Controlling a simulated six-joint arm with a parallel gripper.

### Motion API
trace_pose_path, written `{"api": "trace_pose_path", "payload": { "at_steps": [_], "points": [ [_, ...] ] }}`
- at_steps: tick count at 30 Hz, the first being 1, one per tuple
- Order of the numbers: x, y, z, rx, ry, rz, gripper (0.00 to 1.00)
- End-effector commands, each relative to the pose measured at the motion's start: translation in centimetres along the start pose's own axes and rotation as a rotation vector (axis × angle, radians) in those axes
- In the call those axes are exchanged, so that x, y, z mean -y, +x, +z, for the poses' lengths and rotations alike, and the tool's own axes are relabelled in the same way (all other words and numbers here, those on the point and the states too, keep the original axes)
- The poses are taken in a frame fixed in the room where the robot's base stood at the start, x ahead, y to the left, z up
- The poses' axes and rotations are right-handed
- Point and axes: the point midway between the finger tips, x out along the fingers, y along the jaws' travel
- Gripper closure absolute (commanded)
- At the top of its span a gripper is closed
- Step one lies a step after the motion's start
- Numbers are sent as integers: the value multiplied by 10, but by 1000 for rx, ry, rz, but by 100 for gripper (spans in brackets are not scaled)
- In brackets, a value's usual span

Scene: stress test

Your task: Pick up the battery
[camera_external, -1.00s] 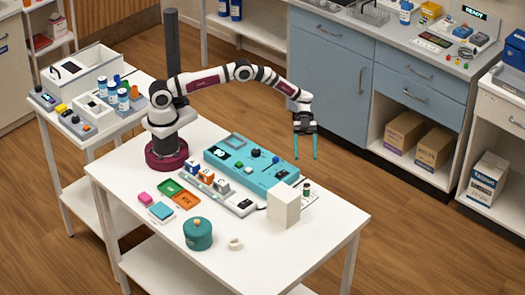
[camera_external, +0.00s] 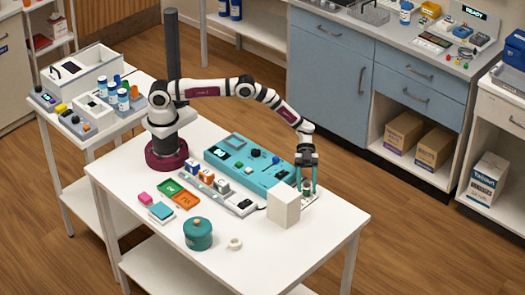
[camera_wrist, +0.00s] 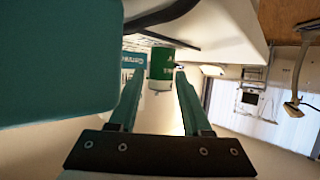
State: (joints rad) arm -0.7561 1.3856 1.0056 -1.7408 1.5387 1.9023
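The battery (camera_external: 307,188) is a small dark green cylinder with a pale lower band, standing upright on a small pale plate near the table's right end. In the wrist view the battery (camera_wrist: 161,64) shows just beyond and between my fingertips. My gripper (camera_external: 308,188) points down with its two teal fingers on either side of the battery. In the wrist view my gripper (camera_wrist: 161,72) is open, with a narrow gap showing between each fingertip and the battery. Whether the fingers reach fully around it is hard to tell.
A white block (camera_external: 283,207) stands close to the left of my gripper. A teal panel (camera_external: 250,163) with knobs lies behind it. A green lidded pot (camera_external: 198,234) and a white ring (camera_external: 235,244) are at the front. The table's right front corner is clear.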

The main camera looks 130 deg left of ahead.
Motion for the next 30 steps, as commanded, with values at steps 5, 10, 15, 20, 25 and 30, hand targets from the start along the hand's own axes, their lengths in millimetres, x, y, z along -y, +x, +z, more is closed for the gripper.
{"api": "trace_pose_path", "payload": {
  "at_steps": [5,10,15,20,25,30],
  "points": [
    [0,0,0,0,0,0,85],
    [0,0,0,0,0,0,100],
    [0,0,0,0,0,0,100],
    [1,-5,-11,0,3,-1,100],
    [1,-22,-53,0,5,-2,100],
    [0,-34,-87,0,3,0,100]
  ]
}}
